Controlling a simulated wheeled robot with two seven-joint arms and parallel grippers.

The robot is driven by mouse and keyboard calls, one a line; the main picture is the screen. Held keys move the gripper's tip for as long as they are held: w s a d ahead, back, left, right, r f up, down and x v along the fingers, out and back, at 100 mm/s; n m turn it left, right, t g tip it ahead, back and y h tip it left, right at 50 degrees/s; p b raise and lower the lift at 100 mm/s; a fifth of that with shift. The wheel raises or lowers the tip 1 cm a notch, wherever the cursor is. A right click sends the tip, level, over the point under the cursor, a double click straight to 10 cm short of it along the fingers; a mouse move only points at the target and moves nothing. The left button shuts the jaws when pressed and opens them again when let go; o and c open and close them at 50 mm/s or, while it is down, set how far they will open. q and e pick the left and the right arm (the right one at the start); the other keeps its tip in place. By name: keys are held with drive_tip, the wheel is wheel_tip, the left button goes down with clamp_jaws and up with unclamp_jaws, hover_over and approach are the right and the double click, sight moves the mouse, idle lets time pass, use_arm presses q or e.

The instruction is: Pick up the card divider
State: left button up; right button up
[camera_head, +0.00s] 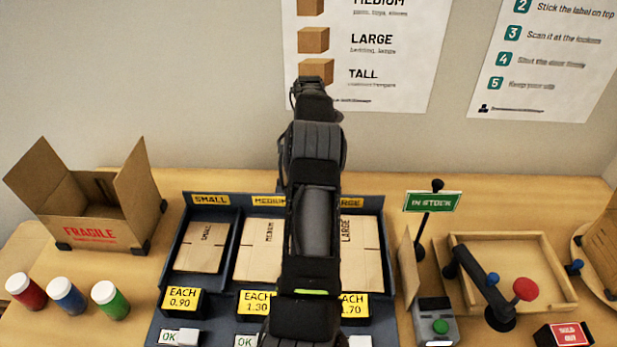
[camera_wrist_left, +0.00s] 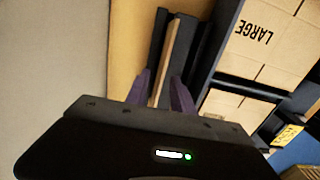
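In the left wrist view a thin tan card, which I take for the card divider (camera_wrist_left: 171,55), stands on edge between dark upright pieces beside the dark sorting tray. My left gripper (camera_wrist_left: 158,76) has its two purple fingers on either side of this card. Narrow gaps seem to show between card and fingers, so the gripper looks open around it. In the head view my dark arm runs up the middle and hides this spot and the fingertips. My right gripper is not in view.
The tray (camera_head: 232,240) holds flat cartons in SMALL, MEDIUM and LARGE compartments. To its right stand an upright tan panel (camera_head: 407,265), a green-button device (camera_head: 437,322) and a wooden tray (camera_head: 540,245). A FRAGILE carton (camera_head: 95,205) and three capped bottles (camera_head: 66,296) are at left.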

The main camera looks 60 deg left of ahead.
use_arm(q)
wheel_tip(320, 180, down, 4)
drive_tip(key=shift+r+p, duration=0.25)
drive_tip(key=shift+p, duration=0.1)
drive_tip(key=shift+c, duration=0.4)
clamp_jaws()
idle(0.3)
